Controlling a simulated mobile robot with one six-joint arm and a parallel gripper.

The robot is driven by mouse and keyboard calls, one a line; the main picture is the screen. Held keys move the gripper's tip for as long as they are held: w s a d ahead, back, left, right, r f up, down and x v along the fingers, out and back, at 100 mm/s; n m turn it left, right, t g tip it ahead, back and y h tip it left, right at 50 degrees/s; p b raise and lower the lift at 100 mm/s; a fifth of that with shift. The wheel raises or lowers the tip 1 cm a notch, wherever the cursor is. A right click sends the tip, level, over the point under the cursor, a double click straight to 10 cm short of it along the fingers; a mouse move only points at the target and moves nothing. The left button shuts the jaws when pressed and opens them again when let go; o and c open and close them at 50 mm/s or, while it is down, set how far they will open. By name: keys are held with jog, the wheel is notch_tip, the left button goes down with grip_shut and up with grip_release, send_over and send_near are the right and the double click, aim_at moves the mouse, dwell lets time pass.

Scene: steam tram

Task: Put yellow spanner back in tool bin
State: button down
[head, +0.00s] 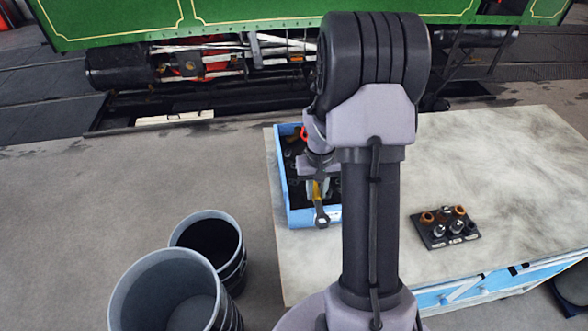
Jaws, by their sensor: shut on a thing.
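The tool bin (280,182) is a blue open tray on the left end of the workbench. Dark tools lie inside it, with a red item near its back edge. My gripper (317,178) is over the bin, partly hidden by my own arm. It is shut on the yellow spanner (317,192). I cannot tell whether the spanner touches the bin. The right part of the bin is hidden behind my arm.
The grey workbench top (510,150) is mostly clear to the right. A dark socket rack (445,240) with several sockets sits there. Two dark buckets, one larger (165,280) and one smaller (208,218), stand on the floor at left. The green steam tram (120,20) is behind.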

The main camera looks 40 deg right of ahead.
jog(key=w+d, duration=0.1)
jog(key=w, duration=0.3)
jog(key=w+d+f, duration=0.1)
jog(key=w, duration=0.3)
jog(key=w+d, duration=0.1)
jog(key=w, duration=0.3)
jog(key=shift+w+d+f, duration=0.15)
jog(key=shift+f, duration=0.05)
jog(key=shift+w+f+b, duration=0.15)
jog(key=shift+w+b, duration=0.05)
jog(key=shift+b, duration=0.1)
jog(key=shift+f+b, duration=0.55)
jog(key=shift+f, duration=1.15)
jog(key=c, duration=1.2)
grip_release()
